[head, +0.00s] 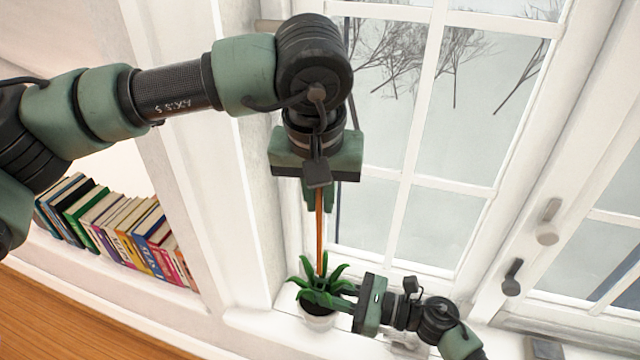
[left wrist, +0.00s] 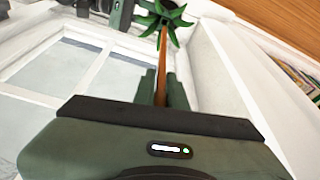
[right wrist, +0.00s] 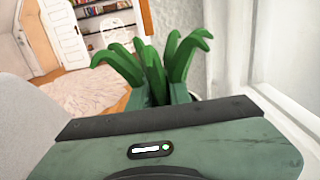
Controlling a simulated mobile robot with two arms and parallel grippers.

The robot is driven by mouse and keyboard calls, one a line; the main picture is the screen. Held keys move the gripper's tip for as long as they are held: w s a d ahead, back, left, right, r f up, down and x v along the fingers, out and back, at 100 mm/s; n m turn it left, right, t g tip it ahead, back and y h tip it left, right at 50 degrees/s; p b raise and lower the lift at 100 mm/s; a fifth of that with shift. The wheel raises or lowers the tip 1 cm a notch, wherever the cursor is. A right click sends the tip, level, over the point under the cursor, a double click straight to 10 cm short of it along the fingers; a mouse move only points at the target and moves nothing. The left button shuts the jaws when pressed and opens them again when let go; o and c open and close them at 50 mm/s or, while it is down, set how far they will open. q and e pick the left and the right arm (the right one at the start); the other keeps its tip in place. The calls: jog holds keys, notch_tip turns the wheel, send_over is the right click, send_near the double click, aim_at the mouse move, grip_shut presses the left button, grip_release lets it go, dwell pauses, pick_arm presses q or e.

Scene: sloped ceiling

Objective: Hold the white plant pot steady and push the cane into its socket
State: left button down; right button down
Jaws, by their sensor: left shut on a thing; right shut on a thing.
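The white plant pot (head: 318,322) stands on the window sill and holds a green leafy plant (head: 320,290). My right gripper (head: 342,300) reaches in from the right and is shut on the pot; leaves hide much of the grip. In the right wrist view the leaves (right wrist: 150,65) rise beyond the fingers, and the pot is nearly all hidden. My left gripper (head: 318,200) is above, shut on the brown cane (head: 319,240). The cane hangs down near upright and its lower end is hidden among the leaves. The left wrist view also shows the cane (left wrist: 163,58) running to the plant (left wrist: 163,18). The socket is hidden.
A paned window (head: 420,200) rises behind the sill, with handles (head: 548,222) at right. A row of books (head: 120,230) stands on a white shelf at left. A wooden floor (head: 60,320) lies below. A white wall edge is close left of the cane.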

aim_at(320, 235)
pick_arm(q)
jog(key=shift+f, duration=1.4)
jog(key=shift+f, duration=2.85)
jog(key=c, duration=1.4)
grip_release()
jog(key=shift+o, duration=0.2)
jog(key=v, duration=1.2)
